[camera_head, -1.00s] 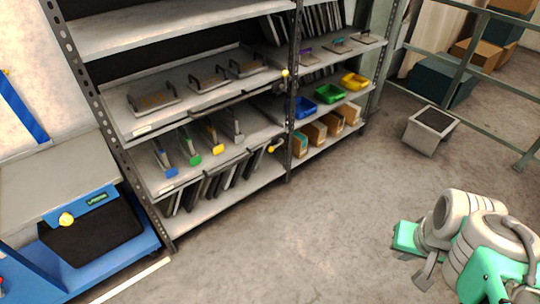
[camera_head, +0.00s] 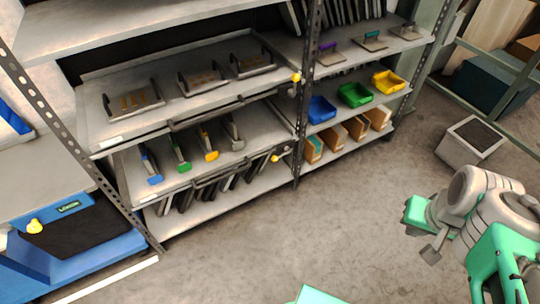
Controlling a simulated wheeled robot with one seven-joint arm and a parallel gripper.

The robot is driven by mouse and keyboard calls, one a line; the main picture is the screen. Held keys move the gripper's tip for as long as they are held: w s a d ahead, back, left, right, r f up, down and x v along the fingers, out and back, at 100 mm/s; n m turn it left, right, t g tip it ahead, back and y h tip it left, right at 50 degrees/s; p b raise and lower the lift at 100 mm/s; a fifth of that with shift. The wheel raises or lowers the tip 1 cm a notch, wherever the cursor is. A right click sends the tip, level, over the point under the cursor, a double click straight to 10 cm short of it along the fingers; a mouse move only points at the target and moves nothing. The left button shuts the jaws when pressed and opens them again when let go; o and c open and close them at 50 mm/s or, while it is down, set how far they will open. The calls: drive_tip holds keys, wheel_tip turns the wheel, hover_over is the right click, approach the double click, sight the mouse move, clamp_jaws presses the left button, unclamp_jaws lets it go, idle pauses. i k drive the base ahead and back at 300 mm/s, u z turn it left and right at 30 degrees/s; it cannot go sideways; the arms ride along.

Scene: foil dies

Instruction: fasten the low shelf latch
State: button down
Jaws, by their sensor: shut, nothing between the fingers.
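The low shelf latch is a yellow knob (camera_head: 275,158) on a short arm at the right front of the lower pull-out shelf (camera_head: 228,174), beside the upright post. Its arm slants down and left from the post. A similar upper latch (camera_head: 296,77) has its knob up, close against the post. My gripper (camera_head: 432,250) is at the right, at the end of my folded white and green arm. It is shut and empty, far from the latch, over open floor. Its fingertips show only small.
Shelves hold handled dies (camera_head: 200,80), colored-handle tools (camera_head: 181,160), blue, green and yellow bins (camera_head: 355,95) and cardboard files (camera_head: 334,138). A blue cart (camera_head: 70,250) stands at left, a grey box (camera_head: 470,140) at right. The floor (camera_head: 270,235) before the rack is clear.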

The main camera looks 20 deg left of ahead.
sight(281, 156)
drive_tip(key=u, duration=0.4)
drive_tip(key=i, duration=0.7)
drive_tip(key=u, duration=1.35)
drive_tip(key=i, duration=0.55)
drive_tip(key=u, duration=0.6)
